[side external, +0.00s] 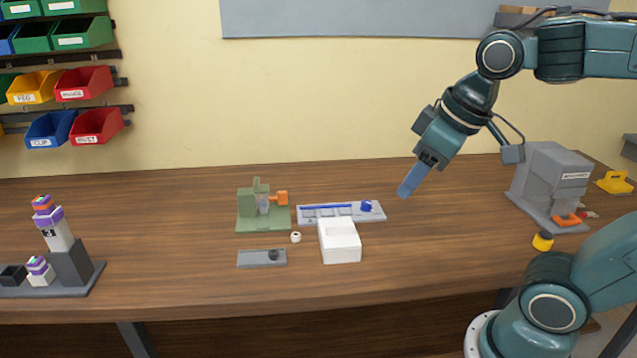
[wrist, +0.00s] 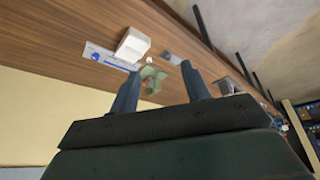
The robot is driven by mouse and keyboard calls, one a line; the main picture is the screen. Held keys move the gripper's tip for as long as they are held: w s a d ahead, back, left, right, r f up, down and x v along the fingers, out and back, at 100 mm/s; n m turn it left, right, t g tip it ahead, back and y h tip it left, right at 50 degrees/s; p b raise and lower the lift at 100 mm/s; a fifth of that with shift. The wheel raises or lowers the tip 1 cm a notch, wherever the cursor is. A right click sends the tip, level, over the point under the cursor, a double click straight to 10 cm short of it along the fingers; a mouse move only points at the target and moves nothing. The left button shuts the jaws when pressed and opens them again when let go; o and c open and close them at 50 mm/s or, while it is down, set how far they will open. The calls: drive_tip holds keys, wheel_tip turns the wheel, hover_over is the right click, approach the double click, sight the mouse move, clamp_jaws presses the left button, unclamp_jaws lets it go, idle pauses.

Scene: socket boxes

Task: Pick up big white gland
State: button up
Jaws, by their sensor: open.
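The big white gland (side external: 296,237) is a small white ring-like piece lying on the wooden table, between the green fixture and the white box. It also shows in the wrist view (wrist: 149,57) as a small pale spot, beyond my fingers. My gripper (side external: 405,192) is in the air to the right of the gland and well apart from it. In the wrist view my gripper (wrist: 160,82) shows two fingers spread apart with nothing between them.
A white box (side external: 340,242) stands just right of the gland. A green fixture (side external: 263,222) with an orange part is behind it, and a grey plate (side external: 255,259) in front. A grey tray (side external: 372,214) holds blue parts. A grey machine (side external: 552,178) stands right. The table's front left-centre is clear.

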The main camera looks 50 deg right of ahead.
drive_tip(key=w+d+n+g, duration=0.1)
drive_tip(key=w+n, duration=0.1)
drive_tip(key=w, duration=0.7)
drive_tip(key=n+g, duration=0.4)
drive_tip(key=n, duration=0.2)
hover_over(296, 234)
drive_tip(key=shift+s+f, duration=0.1)
drive_tip(key=shift+f, duration=12.9)
drive_tip(key=shift+f, duration=0.1)
drive_tip(key=shift+a+f, duration=0.1)
drive_tip(key=shift+f, duration=2.4)
drive_tip(key=shift+c, duration=0.2)
